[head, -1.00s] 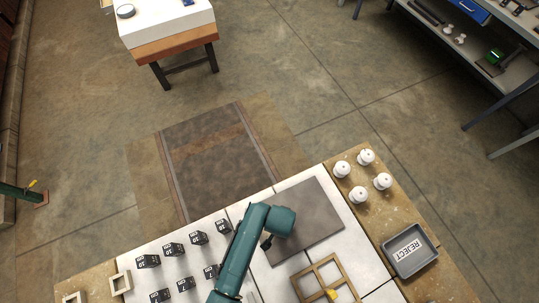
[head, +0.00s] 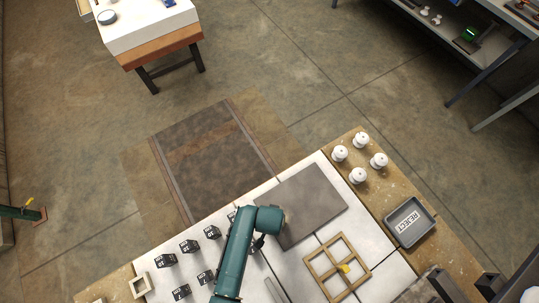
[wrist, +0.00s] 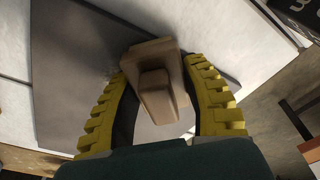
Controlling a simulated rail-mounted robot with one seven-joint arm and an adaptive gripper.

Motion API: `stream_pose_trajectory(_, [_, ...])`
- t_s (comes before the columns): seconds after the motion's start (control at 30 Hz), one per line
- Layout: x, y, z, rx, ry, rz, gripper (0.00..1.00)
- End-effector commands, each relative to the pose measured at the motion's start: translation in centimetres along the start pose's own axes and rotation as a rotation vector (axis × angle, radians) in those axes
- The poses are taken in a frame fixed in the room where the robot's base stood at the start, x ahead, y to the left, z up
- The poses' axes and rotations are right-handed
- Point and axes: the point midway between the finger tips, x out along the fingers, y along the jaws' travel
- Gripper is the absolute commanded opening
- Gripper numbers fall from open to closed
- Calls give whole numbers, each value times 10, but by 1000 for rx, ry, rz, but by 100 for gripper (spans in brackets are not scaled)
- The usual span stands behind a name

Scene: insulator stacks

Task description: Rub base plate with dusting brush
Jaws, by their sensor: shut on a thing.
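The base plate (head: 312,206) is a flat dark grey sheet lying on the white table top in the head view. It also fills much of the left and middle of the wrist view (wrist: 75,75). The dusting brush (wrist: 158,92) is a tan block with a raised handle, seen in the wrist view. My gripper (wrist: 161,70), with yellow ribbed fingers, is shut on the brush and holds it over the plate. I cannot tell if its underside touches the plate. In the head view, my arm hides the brush.
Several black numbered blocks (head: 189,246) stand left of my arm. A wooden divided frame (head: 326,280) with a yellow piece (head: 345,269) lies in front of the plate. Several white insulators (head: 358,175) and a grey REJECT tray (head: 388,224) are on the right.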

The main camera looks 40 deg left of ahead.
Motion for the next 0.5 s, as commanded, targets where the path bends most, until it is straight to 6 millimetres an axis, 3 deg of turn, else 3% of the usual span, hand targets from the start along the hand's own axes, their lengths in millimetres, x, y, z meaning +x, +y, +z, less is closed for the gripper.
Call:
stream_pose_trajectory(0.1, [-24,1,-4,1,3,1,17])
stream_pose_trajectory(0.5, [-56,2,-8,6,0,1,17])
